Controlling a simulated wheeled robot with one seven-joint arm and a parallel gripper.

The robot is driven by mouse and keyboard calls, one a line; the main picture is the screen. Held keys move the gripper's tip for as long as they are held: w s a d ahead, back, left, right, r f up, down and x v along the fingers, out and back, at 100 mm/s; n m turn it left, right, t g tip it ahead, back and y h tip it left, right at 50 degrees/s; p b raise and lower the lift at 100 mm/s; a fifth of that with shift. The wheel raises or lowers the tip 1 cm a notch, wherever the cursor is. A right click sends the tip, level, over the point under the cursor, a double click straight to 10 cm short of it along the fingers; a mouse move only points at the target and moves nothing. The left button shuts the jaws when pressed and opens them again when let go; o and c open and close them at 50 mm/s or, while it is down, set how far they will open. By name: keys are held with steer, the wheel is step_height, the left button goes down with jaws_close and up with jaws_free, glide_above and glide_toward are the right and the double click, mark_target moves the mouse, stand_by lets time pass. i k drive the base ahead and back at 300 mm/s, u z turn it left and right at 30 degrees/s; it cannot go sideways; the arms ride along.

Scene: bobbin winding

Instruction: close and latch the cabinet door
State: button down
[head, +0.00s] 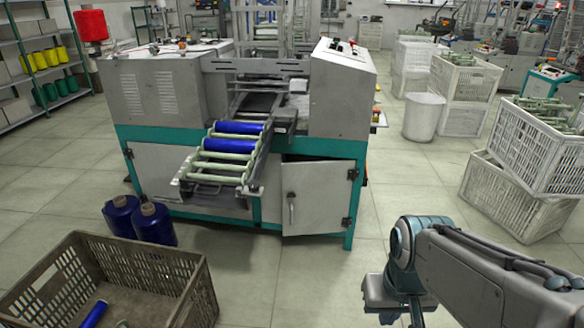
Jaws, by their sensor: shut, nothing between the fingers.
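The grey cabinet door (322,198) is on the lower right front of the teal and grey machine. It stands ajar, with a dark gap along its top. Its hinges are on the right edge, and a small latch handle (291,204) hangs near its left edge. My gripper (392,314) is at the bottom of the view, right of the door and well apart from it, on the near side. It is shut and empty, pointing down, with its tips partly cut off by the picture edge.
A roller chute (222,172) with blue bobbins juts out left of the door. Two blue thread cones (152,222) stand on the floor. A brown crate (190,293) fills the lower left. White crates (518,198) are stacked at right. The floor before the door is clear.

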mark_target(322, 190)
steer(key=u, duration=0.2)
steer(key=i, duration=1.15)
steer(key=z, duration=0.2)
